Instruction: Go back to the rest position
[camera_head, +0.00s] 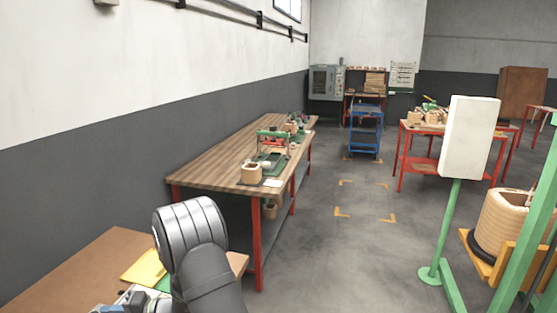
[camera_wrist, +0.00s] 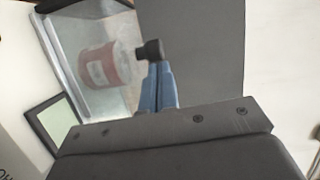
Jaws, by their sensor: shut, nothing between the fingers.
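My gripper (camera_wrist: 157,78) is shut in the wrist view, with its blue fingers together. A dark, blunt piece shows at their tips, and nothing is held between them. In the head view my dark arm rises at the lower left over a brown table, and the gripper itself is not clear there. In the wrist view a red cylinder with a pale label (camera_wrist: 104,66) appears in or behind a greyish, see-through case (camera_wrist: 70,30), left of the fingers. I cannot tell how far it is from them.
A dark-framed pale green panel (camera_wrist: 57,127) is left of the gripper. The brown table (camera_head: 75,270) holds a yellow sheet (camera_head: 146,268). A wooden workbench (camera_head: 215,165) runs along the wall. A green stand with a white box (camera_head: 469,138) and a large coil (camera_head: 502,222) are right. The grey floor between is open.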

